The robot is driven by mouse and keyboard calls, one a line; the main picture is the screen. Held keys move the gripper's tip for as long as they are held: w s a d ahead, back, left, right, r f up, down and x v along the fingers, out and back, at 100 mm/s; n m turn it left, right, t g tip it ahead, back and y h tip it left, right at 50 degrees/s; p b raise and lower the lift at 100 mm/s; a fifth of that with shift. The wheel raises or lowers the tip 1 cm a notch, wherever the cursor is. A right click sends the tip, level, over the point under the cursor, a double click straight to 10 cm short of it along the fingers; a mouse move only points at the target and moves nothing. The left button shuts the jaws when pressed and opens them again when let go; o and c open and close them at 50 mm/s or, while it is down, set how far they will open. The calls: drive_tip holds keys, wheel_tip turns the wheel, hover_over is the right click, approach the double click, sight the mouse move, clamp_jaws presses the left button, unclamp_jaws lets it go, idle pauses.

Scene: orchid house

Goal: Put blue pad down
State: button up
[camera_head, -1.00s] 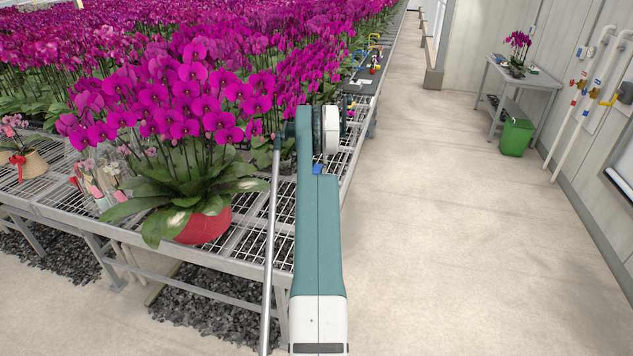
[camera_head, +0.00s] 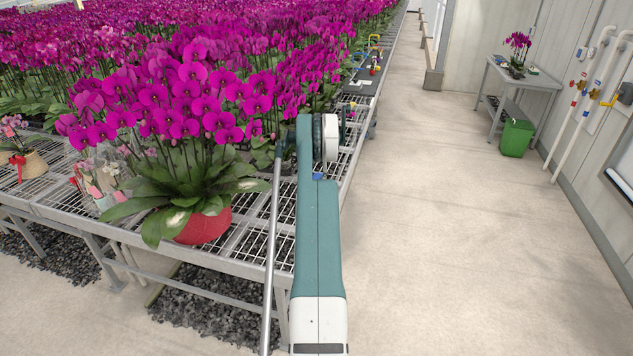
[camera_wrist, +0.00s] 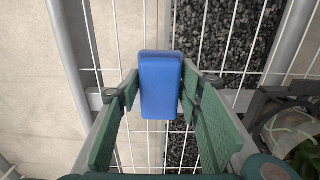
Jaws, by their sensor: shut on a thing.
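The blue pad (camera_wrist: 160,88) is a small rounded block in the middle of the wrist view. My gripper (camera_wrist: 160,92) has its green fingers against both long sides of the pad and is shut on it. Below the pad is the wire-mesh bench top (camera_wrist: 222,48); I cannot tell whether the pad touches it. In the head view a bit of blue (camera_head: 318,177) shows beside my arm, too small to tell what it is. My arm hides the gripper in the head view.
A large magenta orchid in a red pot (camera_head: 205,226) stands on the bench left of my arm. A clear wrapped plant (camera_head: 100,190) stands beside it. Black mats (camera_head: 358,86) with small items lie farther along the bench. The concrete aisle (camera_head: 440,220) to the right is clear.

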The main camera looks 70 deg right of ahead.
drive_tip(key=shift+f, duration=0.2)
drive_tip(key=o, duration=1)
drive_tip(key=shift+c, duration=0.2)
drive_tip(key=shift+r, duration=0.25)
wheel_tip(320, 180, up, 12)
drive_tip(key=p, duration=0.1)
idle(0.8)
